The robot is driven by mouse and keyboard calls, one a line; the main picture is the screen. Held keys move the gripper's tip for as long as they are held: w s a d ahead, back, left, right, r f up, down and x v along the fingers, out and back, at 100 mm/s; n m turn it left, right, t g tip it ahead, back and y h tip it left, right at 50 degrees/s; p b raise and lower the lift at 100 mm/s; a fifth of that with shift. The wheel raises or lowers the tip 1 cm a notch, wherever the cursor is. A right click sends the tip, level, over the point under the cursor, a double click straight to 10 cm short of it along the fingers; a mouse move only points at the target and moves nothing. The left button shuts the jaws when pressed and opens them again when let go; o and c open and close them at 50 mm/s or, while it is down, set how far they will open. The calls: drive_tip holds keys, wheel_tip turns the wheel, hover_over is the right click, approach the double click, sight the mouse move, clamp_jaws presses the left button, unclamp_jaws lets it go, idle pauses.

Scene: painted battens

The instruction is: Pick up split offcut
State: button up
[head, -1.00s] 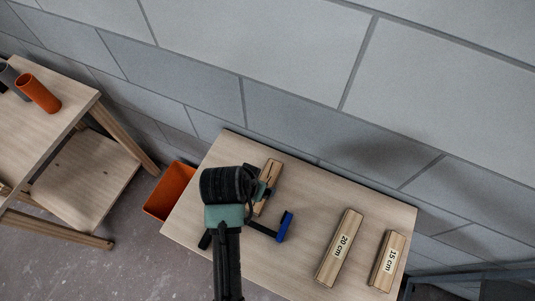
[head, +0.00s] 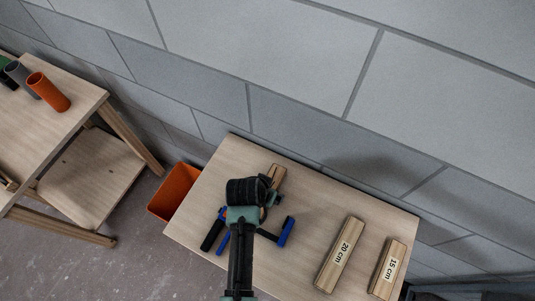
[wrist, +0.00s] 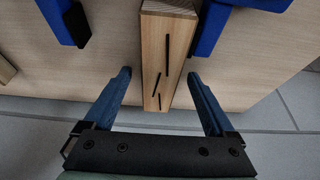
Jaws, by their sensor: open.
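The split offcut (wrist: 158,68) is a short wooden block with dark cracks along its face. In the wrist view it lies between the two blue fingers of my gripper (wrist: 160,97), with a gap on either side. The fingers are open and do not touch it. In the head view only the far end of the offcut (head: 277,174) shows past my gripper (head: 262,192); the rest is hidden behind my wrist.
Blue-and-black clamp parts (head: 287,232) lie close on both sides of the offcut. Battens marked 20 cm (head: 333,267) and 15 cm (head: 382,280) lie to the right on the table (head: 310,195). An orange bin (head: 173,192) stands left of the table.

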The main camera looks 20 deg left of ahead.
clamp_jaws()
idle(0.3)
drive_tip(key=shift+r, duration=0.1)
